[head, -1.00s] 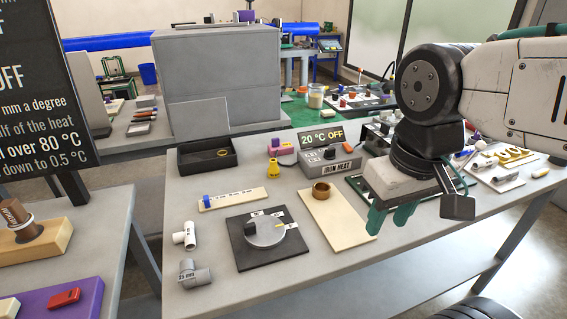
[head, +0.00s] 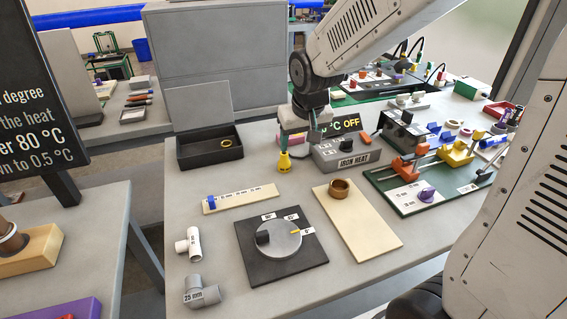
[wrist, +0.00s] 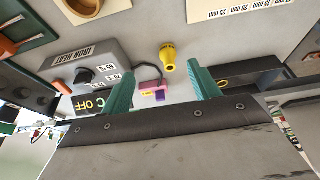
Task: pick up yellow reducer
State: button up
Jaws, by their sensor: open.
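The yellow reducer (head: 284,162) stands upright on the grey bench, left of the iron heat box. In the wrist view the reducer (wrist: 168,58) lies beyond the tips of my gripper (wrist: 160,78), between the lines of the two fingers and nearer the right one. The fingers are wide apart with nothing between them. The head view does not clearly show the height gap.
The iron heat box (head: 345,157) stands close on the right, with a pink and purple block (wrist: 151,88) near the reducer. A black tray (head: 208,158) with a yellow ring is on the left. A ruler board (head: 245,198) lies in front, with bare bench between.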

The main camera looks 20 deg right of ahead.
aim_at(285, 155)
jog(key=shift+t, duration=0.3)
jog(key=w+f, duration=0.1)
jog(key=w, duration=0.1)
jog(key=w+a+f, duration=0.1)
jog(key=w+f, duration=0.3)
jog(key=shift+w+a+f, duration=0.1)
jog(key=shift+a+f, duration=0.05)
jog(key=shift+a, duration=0.1)
jog(key=x, duration=0.7)
jog(key=shift+d+f, duration=0.3)
jog(key=c, duration=1.1)
